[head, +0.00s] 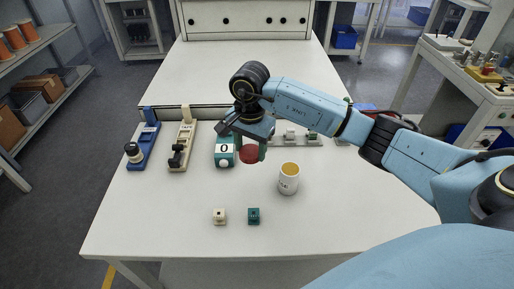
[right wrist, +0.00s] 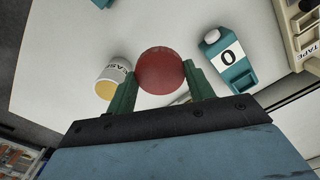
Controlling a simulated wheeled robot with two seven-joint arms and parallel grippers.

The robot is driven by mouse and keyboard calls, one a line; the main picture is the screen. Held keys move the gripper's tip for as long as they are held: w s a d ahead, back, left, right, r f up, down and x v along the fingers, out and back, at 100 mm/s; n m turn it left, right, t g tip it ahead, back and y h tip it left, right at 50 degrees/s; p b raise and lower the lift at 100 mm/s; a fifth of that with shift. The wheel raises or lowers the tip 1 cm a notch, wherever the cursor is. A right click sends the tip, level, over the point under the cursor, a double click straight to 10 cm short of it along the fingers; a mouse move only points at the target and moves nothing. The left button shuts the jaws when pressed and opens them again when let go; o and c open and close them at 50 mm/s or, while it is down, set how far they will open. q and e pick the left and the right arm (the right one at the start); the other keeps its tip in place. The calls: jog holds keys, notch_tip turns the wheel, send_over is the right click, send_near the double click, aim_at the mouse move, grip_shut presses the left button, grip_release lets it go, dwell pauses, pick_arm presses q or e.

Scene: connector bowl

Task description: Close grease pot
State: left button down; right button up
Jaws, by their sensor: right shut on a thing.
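The grease pot (head: 288,180) is a white cup with a yellowish inside. It stands upright and uncovered on the table, right of the middle. It also shows in the right wrist view (right wrist: 113,78), left of the gripper and partly behind its left finger. My right gripper (head: 251,150) is shut on a round red lid (head: 249,154) and holds it above the table, to the left of the pot and apart from it. In the right wrist view the red lid (right wrist: 160,70) sits between the two green fingers. My left gripper is in neither view.
A teal holder marked 0 (head: 225,150) stands just left of the lid. A tape holder (head: 182,148) and a blue stand (head: 143,148) are further left. The table's front right is clear.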

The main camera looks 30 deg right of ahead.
jog(key=s+a+r+n, duration=0.5)
jog(key=a+r+n, duration=0.1)
jog(key=n, duration=0.6)
jog(key=shift+a+r+n, duration=0.3)
jog(key=shift+a+r, duration=0.05)
jog(key=shift+a, duration=0.15)
